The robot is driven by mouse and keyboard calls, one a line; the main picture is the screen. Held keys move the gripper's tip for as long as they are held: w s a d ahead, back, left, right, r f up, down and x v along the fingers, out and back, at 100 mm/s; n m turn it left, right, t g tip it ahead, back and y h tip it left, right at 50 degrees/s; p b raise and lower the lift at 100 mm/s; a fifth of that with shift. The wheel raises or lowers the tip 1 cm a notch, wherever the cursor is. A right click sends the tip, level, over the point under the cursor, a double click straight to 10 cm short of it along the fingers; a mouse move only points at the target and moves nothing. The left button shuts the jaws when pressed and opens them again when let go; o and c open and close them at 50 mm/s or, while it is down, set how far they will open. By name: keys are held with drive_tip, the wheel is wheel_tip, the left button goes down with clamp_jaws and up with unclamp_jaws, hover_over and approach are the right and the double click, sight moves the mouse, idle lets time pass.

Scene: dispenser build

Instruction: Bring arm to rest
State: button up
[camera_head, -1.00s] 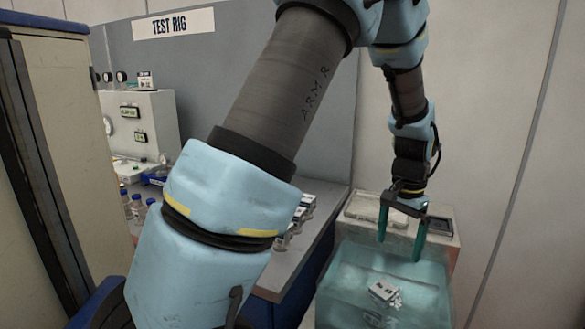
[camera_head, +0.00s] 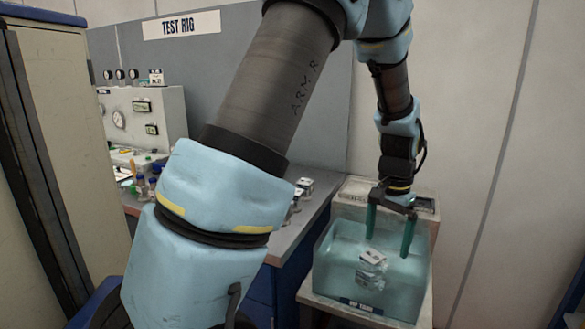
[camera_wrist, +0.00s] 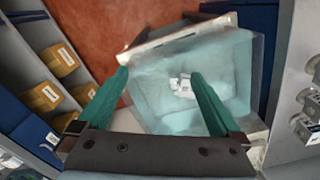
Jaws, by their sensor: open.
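My gripper (camera_head: 390,224) is open, its two green fingers pointing down over a translucent blue-green tank (camera_head: 335,270). No object shows between the fingers. In the wrist view my gripper (camera_wrist: 158,76) is spread wide, with the tank (camera_wrist: 155,110) below it. A small white labelled part (camera_head: 372,258) shows inside the tank, below the fingers; the wrist view shows the white part (camera_wrist: 182,86) between the fingertips in the picture, farther away. I cannot tell the exact height of the fingertips above the tank's rim.
A grey bench (camera_head: 300,218) with small white units stands left of the tank. A gauge panel (camera_head: 150,112) and bottles (camera_head: 145,188) are behind my arm. A tall cabinet (camera_head: 60,120) stands at left. Shelves with yellow boxes (camera_wrist: 60,60) show in the wrist view.

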drive_tip(key=s+a+f+n+b, duration=0.1)
drive_tip(key=a+f+n+b, duration=0.1)
drive_tip(key=a, duration=0.7)
drive_tip(key=s+a+f+n+t+b, duration=0.1)
drive_tip(key=a+n+b, duration=0.3)
drive_tip(key=a, duration=0.5)
drive_tip(key=s+a+f+n+b, duration=0.2)
drive_tip(key=s+a+f+b, duration=0.1)
drive_tip(key=a, duration=0.7)
drive_tip(key=shift+s+n+t, duration=0.25)
drive_tip(key=shift+n+t, duration=0.05)
drive_tip(key=shift+n, duration=0.1)
drive_tip(key=shift+d+f, duration=0.1)
idle(2.8)
